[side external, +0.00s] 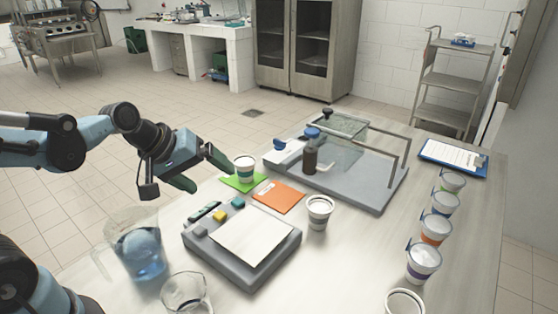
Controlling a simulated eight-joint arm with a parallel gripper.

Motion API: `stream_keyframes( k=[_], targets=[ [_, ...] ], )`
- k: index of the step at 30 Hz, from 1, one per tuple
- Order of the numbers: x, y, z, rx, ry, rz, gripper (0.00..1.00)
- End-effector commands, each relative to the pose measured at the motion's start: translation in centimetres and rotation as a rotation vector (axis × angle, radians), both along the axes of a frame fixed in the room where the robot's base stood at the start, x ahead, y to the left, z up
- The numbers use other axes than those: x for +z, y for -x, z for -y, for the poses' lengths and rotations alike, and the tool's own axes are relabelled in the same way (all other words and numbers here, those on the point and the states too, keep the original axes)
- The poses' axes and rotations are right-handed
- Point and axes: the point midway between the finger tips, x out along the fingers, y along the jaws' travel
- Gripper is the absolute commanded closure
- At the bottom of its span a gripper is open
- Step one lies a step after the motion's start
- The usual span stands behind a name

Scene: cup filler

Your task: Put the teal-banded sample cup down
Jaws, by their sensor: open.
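A white cup with a dark teal-green band (245,172) stands upright on a green card (229,183) near the table's far left edge. My gripper (203,172) is open, its dark green fingers spread apart just left of this cup. The cup appears outside the fingers, and nothing shows between them. I cannot tell whether the near fingertip touches the cup.
An orange card (279,197) and a white cup (319,213) lie to the right. A grey device with a pale plate (252,236) is in front. A framed apparatus (345,178) stands behind. Several banded cups (435,230) line the right side. A blue-filled beaker (140,255) is at left.

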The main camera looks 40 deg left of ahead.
Motion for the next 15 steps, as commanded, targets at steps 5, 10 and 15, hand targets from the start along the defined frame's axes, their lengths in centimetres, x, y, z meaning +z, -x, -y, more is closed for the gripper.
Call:
stream_keyframes(
  k=[5, 10, 15],
  targets=[
    [0.4, 3.4, 0.8, -0.327, -0.343, 0.026, 0.08],
    [0.5, 5.0, 0.8, -0.506, -0.53, 0.037, 0.08],
    [0.5, 5.3, 0.7, -0.555, -0.581, 0.039, 0.08]
  ],
)
